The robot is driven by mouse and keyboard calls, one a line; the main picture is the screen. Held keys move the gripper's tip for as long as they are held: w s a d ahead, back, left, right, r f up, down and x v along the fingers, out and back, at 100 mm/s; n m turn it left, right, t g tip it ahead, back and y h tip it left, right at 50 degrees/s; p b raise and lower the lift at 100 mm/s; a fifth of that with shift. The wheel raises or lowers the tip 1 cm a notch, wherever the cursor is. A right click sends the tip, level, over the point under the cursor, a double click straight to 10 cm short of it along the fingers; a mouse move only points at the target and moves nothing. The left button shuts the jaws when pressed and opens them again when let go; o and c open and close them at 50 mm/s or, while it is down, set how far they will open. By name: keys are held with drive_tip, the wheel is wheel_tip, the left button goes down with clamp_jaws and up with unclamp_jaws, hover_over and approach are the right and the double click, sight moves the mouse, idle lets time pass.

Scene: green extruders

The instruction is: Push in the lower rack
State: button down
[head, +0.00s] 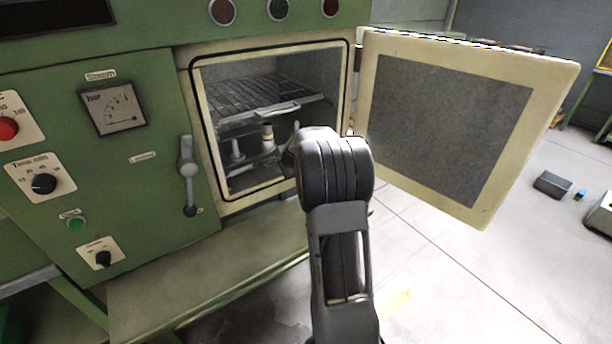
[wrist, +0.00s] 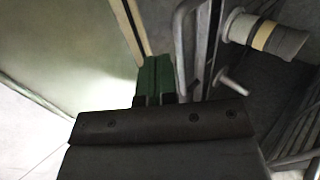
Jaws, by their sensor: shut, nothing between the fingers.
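The chamber (head: 225,70) in the green machine is open. A wire rack (head: 262,93) with a front handle (head: 278,110) sits high inside it. Below it are pale cylindrical parts (head: 267,138); my arm covers part of this lower area, so the lower rack is hard to make out in the head view. In the wrist view, my gripper (wrist: 154,79) is shut and empty, with green fingertips together. A bent metal bar (wrist: 181,40), seemingly a rack handle, is just right of the fingertips; I cannot tell whether they touch. Rack wires (wrist: 300,130) show at the lower right.
The cream-framed door (head: 450,120) stands open to the right of the chamber, close to my arm. A lever (head: 188,170) is on the panel to the left. A green ledge (head: 205,265) runs below the opening. A banded cylinder (wrist: 265,35) is near the gripper.

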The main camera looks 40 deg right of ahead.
drive_tip(key=v, duration=1)
drive_tip(key=shift+s+p, duration=0.4)
drive_tip(key=shift+p, duration=0.05)
drive_tip(key=s+a+f+n+g, duration=0.2)
drive_tip(key=s+f+n, duration=0.1)
drive_tip(key=n, duration=0.1)
drive_tip(key=s+a+r+n+g+p, duration=0.1)
drive_tip(key=s+a+r+n+p, duration=0.3)
drive_tip(key=s+a+n, duration=0.3)
drive_tip(key=s+a+r+n+g+p, duration=0.1)
drive_tip(key=s+a+r+n+p, duration=0.4)
drive_tip(key=s+a, duration=0.7)
drive_tip(key=a+n, duration=0.1)
drive_tip(key=n, duration=0.1)
drive_tip(key=shift+a+n+g, duration=0.3)
drive_tip(key=shift+a, duration=0.05)
drive_tip(key=shift+s+d+r, duration=0.1)
